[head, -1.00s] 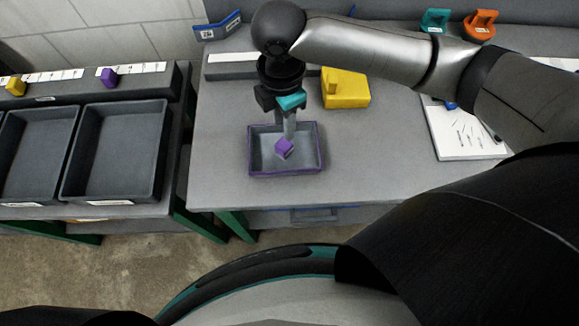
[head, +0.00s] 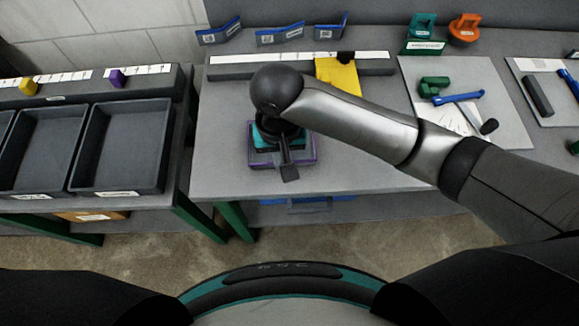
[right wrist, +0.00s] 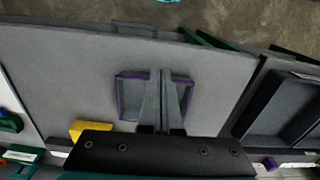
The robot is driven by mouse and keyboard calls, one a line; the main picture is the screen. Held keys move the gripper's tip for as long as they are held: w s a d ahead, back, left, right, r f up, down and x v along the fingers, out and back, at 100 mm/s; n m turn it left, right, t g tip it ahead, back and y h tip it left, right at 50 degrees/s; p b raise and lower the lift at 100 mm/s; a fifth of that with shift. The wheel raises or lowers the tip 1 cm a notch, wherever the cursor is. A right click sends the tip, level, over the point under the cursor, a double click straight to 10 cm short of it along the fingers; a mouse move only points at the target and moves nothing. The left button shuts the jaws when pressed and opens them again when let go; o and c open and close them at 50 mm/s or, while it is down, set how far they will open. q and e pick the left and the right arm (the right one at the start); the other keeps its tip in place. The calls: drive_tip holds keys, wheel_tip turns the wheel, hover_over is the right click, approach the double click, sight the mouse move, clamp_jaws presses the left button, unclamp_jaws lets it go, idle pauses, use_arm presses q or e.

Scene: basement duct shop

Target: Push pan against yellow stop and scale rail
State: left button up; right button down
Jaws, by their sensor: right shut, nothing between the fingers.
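The pan (head: 310,158) is a shallow grey tray with a purple rim, lying on the grey bench. It lies in front of the scale rail (head: 235,70), with bare bench between them. The yellow stop (head: 340,76) sits at the rail, to the pan's right and farther back. My right arm and wrist cover much of the pan in the head view. In the right wrist view, my right gripper (right wrist: 162,73) is shut and empty over the pan (right wrist: 130,98), hiding its middle. Contact cannot be told. The yellow stop (right wrist: 92,128) shows there too. My left gripper is out of view.
Blue labelled holders (head: 280,36) stand behind the rail. A board (head: 497,95) with green and blue tools lies to the right. Bare bench lies left of the pan.

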sight(283, 189)
drive_tip(key=shift+m, duration=0.3)
wheel_tip(283, 189, down, 10)
drive_tip(key=shift+f+b, duration=0.2)
drive_tip(key=shift+b, duration=1.05)
drive_tip(key=shift+w+r, duration=0.15)
drive_tip(key=shift+w, duration=1.8)
